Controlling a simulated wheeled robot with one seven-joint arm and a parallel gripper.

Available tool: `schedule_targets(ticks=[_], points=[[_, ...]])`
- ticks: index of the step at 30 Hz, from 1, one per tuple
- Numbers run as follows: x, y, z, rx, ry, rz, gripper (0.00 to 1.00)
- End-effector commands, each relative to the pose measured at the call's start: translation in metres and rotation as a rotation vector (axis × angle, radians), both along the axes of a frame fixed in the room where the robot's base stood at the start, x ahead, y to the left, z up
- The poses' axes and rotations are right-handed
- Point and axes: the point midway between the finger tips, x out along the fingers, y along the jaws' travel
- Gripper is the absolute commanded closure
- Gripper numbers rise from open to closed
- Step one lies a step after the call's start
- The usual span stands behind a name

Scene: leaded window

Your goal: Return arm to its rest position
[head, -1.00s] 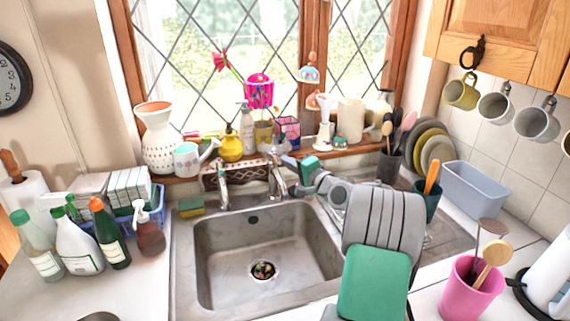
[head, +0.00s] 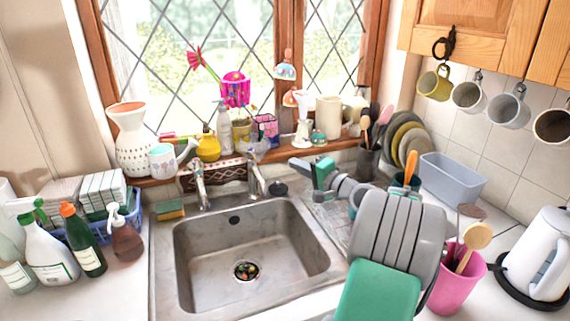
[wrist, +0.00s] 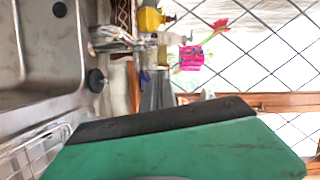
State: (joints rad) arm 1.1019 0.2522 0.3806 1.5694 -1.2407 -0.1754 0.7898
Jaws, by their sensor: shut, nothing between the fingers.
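My gripper (head: 300,166) is at the end of my grey and green arm, above the back right corner of the sink. It is shut and empty, its fingers pointing left toward the taps and windowsill. In the wrist view the shut grey fingers (wrist: 158,92) show beyond the green gripper body. My large grey and green arm links fill the lower right of the head view and hide part of the drainer and counter.
The sink (head: 245,250) has two taps (head: 255,180) behind it. A dish rack (head: 335,215), dark utensil pot (head: 367,160) and plates (head: 408,140) stand right. A pink pot (head: 455,290) and white kettle (head: 538,255) stand close to my arm. Mugs (head: 508,110) hang above.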

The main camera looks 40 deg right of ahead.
Motion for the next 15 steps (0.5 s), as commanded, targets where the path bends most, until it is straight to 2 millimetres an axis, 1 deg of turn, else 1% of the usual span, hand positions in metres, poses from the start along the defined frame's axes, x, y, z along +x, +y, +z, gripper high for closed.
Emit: schedule_targets(ticks=[1, 5, 6, 8, 11, 12, 13, 14, 15], points=[[-0.005, -0.001, 0.000, -0.001, 0.000, -0.002, 1.00], [-0.009, 0.000, 0.001, -0.001, -0.002, 0.000, 1.00], [-0.008, 0.003, 0.001, -0.006, 0.002, 0.005, 1.00], [-0.001, 0.018, -0.002, -0.039, 0.033, 0.026, 1.00], [0.016, 0.068, -0.014, -0.157, 0.135, 0.097, 1.00], [0.021, 0.096, -0.022, -0.223, 0.193, 0.137, 1.00], [0.023, 0.118, -0.029, -0.280, 0.238, 0.171, 1.00], [0.023, 0.140, -0.036, -0.340, 0.285, 0.205, 1.00], [0.020, 0.169, -0.046, -0.420, 0.349, 0.254, 1.00]])
